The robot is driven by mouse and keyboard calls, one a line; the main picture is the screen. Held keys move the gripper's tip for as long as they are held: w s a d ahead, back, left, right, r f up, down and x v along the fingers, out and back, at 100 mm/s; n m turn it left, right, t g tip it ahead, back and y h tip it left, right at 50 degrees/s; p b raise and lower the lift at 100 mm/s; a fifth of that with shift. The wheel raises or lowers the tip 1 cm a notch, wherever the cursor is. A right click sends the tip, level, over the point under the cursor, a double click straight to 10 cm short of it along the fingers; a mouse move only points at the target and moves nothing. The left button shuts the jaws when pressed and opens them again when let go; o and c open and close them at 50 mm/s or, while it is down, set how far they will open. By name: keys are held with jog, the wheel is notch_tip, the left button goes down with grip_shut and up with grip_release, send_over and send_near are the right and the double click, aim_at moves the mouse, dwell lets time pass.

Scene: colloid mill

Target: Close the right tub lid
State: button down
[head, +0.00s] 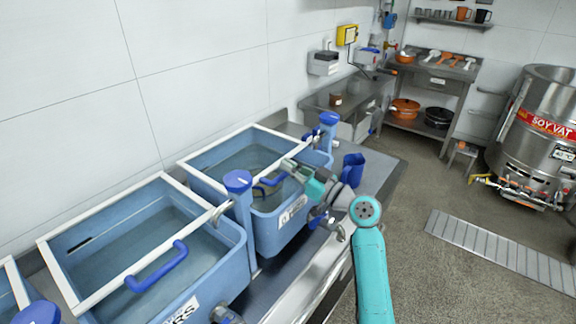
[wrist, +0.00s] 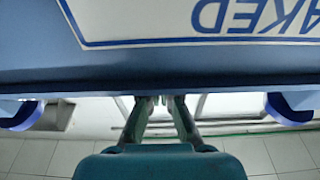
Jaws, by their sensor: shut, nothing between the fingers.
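The right tub (head: 275,232) is a blue, water-filled tub with a white label on its front wall. Its lid (head: 220,150) is a white frame with a see-through middle and a blue handle (head: 268,188). I cannot tell the lid's exact tilt. My gripper (head: 287,165) is at the front bar of this lid, right of the handle, and partly covers the bar. In the wrist view, the fingers of my gripper (wrist: 160,98) are together at the edge of the blue wall (wrist: 150,75), which bears an upside-down label. Contact is unclear.
Another blue tub (head: 235,258) with a similar white-framed lid (head: 110,203) stands at left. Blue-capped posts (head: 238,183) rise beside the tubs. A blue container (head: 353,168) stands right of the right tub. The grey floor (head: 400,235) is clear towards the floor grate (head: 500,250).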

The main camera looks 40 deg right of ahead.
jog(key=v, duration=1.1)
jog(key=shift+s, duration=0.25)
jog(key=shift+f, duration=0.1)
